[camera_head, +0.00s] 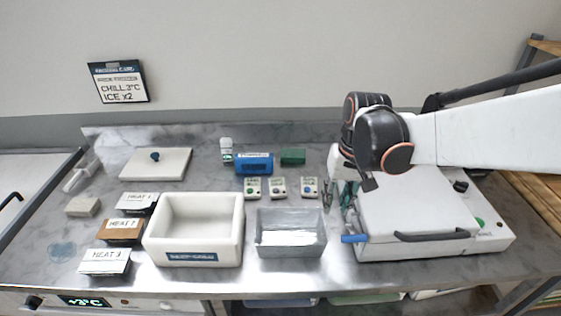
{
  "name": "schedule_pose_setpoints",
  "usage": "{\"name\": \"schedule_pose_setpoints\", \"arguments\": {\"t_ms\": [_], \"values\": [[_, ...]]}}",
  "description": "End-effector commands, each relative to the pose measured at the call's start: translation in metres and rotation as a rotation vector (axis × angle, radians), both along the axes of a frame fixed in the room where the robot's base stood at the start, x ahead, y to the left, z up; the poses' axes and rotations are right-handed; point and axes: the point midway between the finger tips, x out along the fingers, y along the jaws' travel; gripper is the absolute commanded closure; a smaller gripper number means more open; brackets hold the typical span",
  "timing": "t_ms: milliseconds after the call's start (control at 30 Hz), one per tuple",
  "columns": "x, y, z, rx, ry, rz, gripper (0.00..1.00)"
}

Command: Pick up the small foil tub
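I cannot tell for certain which thing is the small foil tub. Three small pale packs with round marks stand in a row at mid-table: left pack (252,188), middle pack (278,187) and right pack (309,187). Three labelled boxes stand at the left: HEAT 1 (137,203), HEAT 2 (120,230) and HEAT 3 (105,262). My gripper (347,200) hangs below the black wrist, right of the right pack and beside the white appliance. Its fingers are small and partly hidden, so whether they are open does not show.
A white bin (193,258) and a grey metal bin (291,252) stand at the front. The white lidded appliance (415,215) fills the right. A blue box (254,163), green block (292,157) and white bottle (226,150) stand behind the packs. A white board (135,165) lies back left.

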Motion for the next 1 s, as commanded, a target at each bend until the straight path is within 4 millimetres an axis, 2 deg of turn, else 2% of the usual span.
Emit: {"name": "schedule_pose_setpoints", "arguments": {"t_ms": [133,233,600,867,1000], "values": [[0.006,0.002,-0.004,0.005,0.030,0.001,0.73],[0.008,0.003,-0.014,0.006,0.035,0.002,0.73],[0.008,0.010,-0.079,0.006,0.034,0.001,0.73],[0.007,0.012,-0.093,0.006,0.034,0.001,0.73],[0.007,0.015,-0.107,0.006,0.034,0.001,0.73]]}}
